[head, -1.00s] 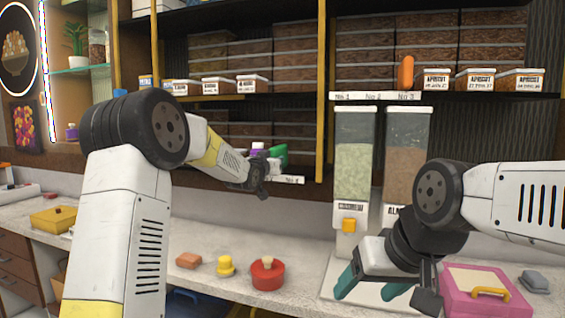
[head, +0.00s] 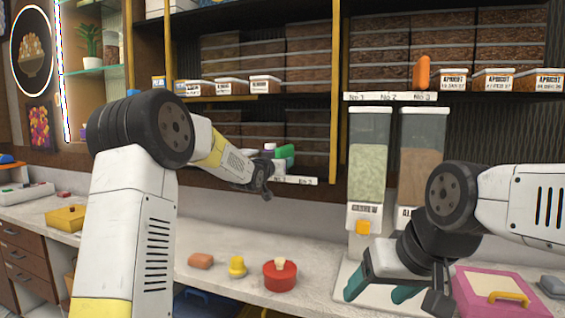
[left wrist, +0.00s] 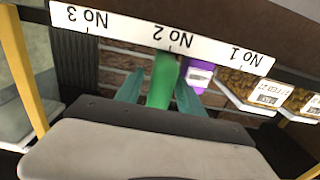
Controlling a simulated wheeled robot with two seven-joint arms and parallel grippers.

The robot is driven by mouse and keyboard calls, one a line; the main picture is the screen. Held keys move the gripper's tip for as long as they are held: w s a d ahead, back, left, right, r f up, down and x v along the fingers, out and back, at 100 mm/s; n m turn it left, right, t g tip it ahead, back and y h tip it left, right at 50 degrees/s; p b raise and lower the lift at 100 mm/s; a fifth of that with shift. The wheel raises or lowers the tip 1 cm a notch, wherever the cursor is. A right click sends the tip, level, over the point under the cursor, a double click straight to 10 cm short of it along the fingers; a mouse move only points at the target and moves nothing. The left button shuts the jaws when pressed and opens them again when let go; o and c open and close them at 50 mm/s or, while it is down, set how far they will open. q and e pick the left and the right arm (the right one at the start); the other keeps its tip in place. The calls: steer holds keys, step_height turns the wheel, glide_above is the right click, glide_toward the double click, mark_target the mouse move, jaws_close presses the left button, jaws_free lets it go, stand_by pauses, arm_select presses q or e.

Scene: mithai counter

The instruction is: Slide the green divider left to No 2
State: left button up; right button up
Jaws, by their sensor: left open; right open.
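The green divider (head: 284,152) stands upright on the lower shelf. In the left wrist view, which is upside down, the green divider (left wrist: 162,80) is by the No 2 mark on the white label strip (left wrist: 125,30), slightly to its No 3 side. My left gripper (head: 263,188) reaches in at the shelf front. Its open fingers (left wrist: 159,95) are on either side of the divider; whether either touches it is unclear. My right gripper (head: 398,298) is open and empty over the counter, in front of the dispensers.
A purple item (left wrist: 200,74) is close beside the divider, towards No 1, with labelled tubs (left wrist: 250,95) beyond. An orange divider (head: 422,72) stands on the upper shelf. A red pot (head: 280,275) and a pink box (head: 500,285) are on the counter.

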arm_select(q)
steer(key=v, duration=0.7)
steer(key=shift+s, duration=0.2)
steer(key=s+a+f+n+g+y, duration=0.1)
steer(key=s+a+f+g, duration=0.1)
steer(key=s, duration=1.2)
steer(key=s+a+f+n+g+y, duration=0.1)
steer(key=s+a+f+g, duration=0.2)
steer(key=s, duration=1.1)
steer(key=s+a+f+n+g+y, duration=0.1)
steer(key=s+a+f+g, duration=0.2)
steer(key=s, duration=1.1)
step_height(320, 180, down, 5)
steer(key=g, duration=0.3)
steer(key=shift+s+f, duration=0.15)
